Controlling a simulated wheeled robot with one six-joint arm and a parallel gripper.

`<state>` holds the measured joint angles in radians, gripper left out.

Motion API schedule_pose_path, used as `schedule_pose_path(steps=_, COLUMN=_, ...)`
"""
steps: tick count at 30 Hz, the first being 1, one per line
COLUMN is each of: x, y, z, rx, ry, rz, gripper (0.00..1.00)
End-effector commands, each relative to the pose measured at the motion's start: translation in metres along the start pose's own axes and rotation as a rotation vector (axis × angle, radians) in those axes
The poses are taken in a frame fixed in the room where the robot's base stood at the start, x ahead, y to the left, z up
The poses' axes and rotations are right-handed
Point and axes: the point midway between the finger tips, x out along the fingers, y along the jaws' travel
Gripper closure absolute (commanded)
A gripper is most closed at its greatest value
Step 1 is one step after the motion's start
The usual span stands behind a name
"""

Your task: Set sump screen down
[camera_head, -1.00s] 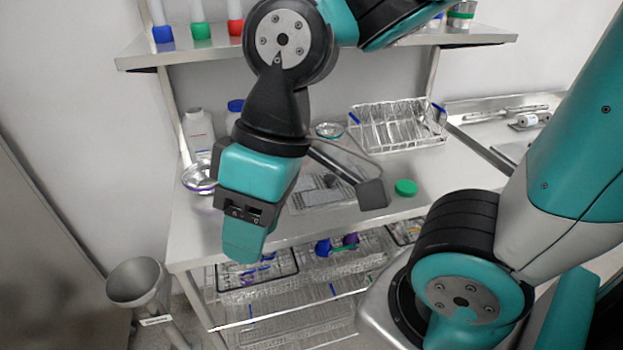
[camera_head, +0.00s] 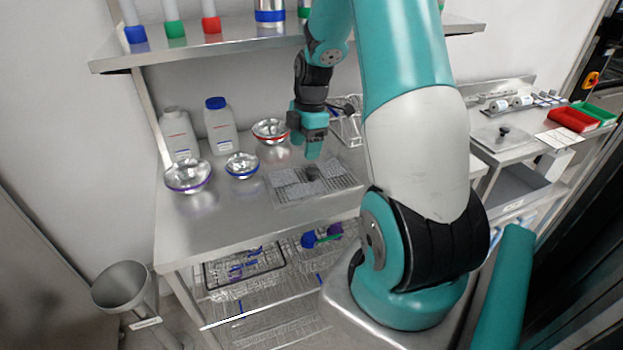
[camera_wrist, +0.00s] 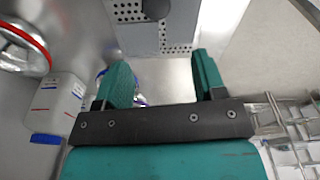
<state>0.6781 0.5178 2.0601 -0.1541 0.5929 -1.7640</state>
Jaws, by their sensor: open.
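The sump screen (camera_head: 292,191) is a flat grey perforated plate with a dark knob (camera_head: 312,173). It lies on the steel table, near its middle. In the wrist view, part of the perforated plate (camera_wrist: 128,12) and its knob (camera_wrist: 156,8) show at the top edge, beyond the fingertips. My gripper (camera_head: 313,150) is above the table, behind the knob in the head view. In the wrist view my gripper (camera_wrist: 162,65) has its two teal fingers wide apart with nothing between them.
Metal bowls with purple (camera_head: 188,177), blue (camera_head: 242,166) and red (camera_head: 270,131) bands stand left of my gripper. Two white bottles (camera_head: 221,127) stand behind them. A wire rack (camera_head: 347,128) is close on the right. The table's front left (camera_head: 215,230) is clear.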

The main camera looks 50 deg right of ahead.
Motion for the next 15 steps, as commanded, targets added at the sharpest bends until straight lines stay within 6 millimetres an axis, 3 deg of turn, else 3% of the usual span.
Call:
schedule_pose_path(steps=1, x=0.005, y=0.000, z=0.015, rx=-0.011, ry=-0.005, rz=-0.005, gripper=0.36)
schedule_pose_path(steps=4, x=0.014, y=0.000, z=0.029, rx=-0.038, ry=-0.010, rz=-0.011, gripper=0.36)
schedule_pose_path(steps=15, x=0.057, y=-0.001, z=0.029, rx=-0.047, ry=-0.010, rz=-0.013, gripper=0.36)
